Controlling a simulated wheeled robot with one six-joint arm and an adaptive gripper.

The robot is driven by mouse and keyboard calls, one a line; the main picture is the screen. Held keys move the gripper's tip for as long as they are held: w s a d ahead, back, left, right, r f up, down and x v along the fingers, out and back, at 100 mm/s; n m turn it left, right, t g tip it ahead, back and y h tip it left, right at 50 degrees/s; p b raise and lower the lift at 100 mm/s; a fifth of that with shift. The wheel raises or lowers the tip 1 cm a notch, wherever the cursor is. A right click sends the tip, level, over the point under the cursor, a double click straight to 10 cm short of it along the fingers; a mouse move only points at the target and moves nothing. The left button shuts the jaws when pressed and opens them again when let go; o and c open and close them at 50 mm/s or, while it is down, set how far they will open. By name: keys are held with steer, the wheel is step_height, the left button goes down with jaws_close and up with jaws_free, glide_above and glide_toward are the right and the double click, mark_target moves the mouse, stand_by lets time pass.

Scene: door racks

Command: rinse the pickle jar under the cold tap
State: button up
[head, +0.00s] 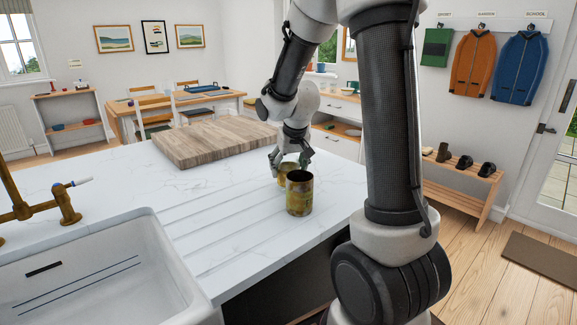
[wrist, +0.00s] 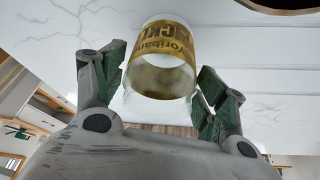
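A jar with a yellow label and clear glass (wrist: 162,75) is between the fingers of my gripper in the wrist view. In the head view this jar (head: 284,171) is partly hidden. My gripper (wrist: 160,85) has a finger on each side of the jar, close to the glass, with no clear grip; it looks open. In the head view my gripper (head: 288,160) is low over the worktop. A second olive-yellow container with a dark open top (head: 299,194) stands just in front. The brass tap (head: 40,205) is at the far left, above the white sink (head: 165,262).
The second container's dark rim (wrist: 285,5) shows at the wrist view's top right. A wooden board (head: 210,140) lies behind on the white worktop (head: 225,235). The grooved worktop between jar and sink is clear. The worktop edge is close to the right.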

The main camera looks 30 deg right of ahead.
steer(key=shift+r, duration=0.1)
steer(key=d+v, duration=0.1)
steer(key=v, duration=1)
steer(key=s+a+r+n, duration=0.1)
steer(key=s+a, duration=0.1)
steer(key=s, duration=0.9)
steer(key=s+a+n, duration=0.1)
steer(key=s+a, duration=0.1)
steer(key=s, duration=1)
steer(key=shift+s+r+y, duration=0.3)
steer(key=shift+r+y, duration=0.1)
steer(key=shift+c, duration=0.4)
